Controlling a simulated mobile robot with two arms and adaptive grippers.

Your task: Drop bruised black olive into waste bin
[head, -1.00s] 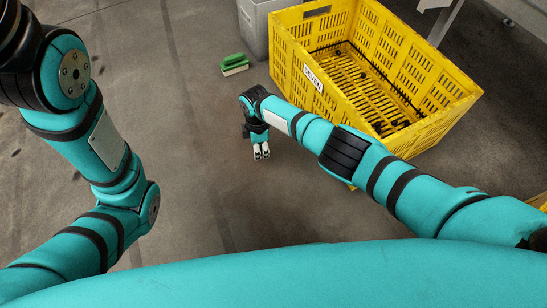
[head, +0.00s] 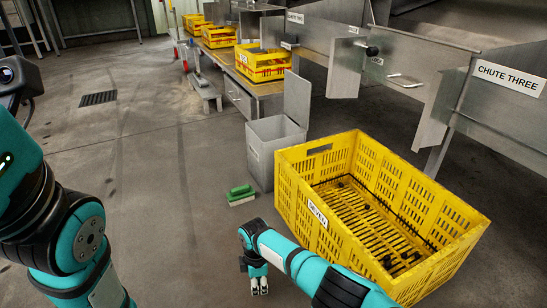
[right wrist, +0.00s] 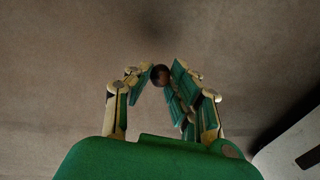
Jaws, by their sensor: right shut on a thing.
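My right gripper (head: 258,287) points down over the floor, left of the large yellow crate. In the right wrist view its fingers (right wrist: 160,80) are closed around a small dark brown-black olive (right wrist: 160,74) at the fingertips. The olive is too small to make out in the head view, and I cannot tell any bruise on it. A grey bin (head: 262,160) with its lid (head: 297,98) raised stands on the floor behind the crate, ahead of and apart from the right gripper. Its inside is mostly hidden. My left arm is at the left edge; its gripper is out of view.
The yellow crate (head: 300,205), labelled SEVEN, holds several dark olives. A green brush (head: 241,194) lies before the bin. A bench (head: 268,88) with yellow crates and metal chutes (head: 500,100) stand behind. The floor at left is clear around a drain grate (head: 98,98).

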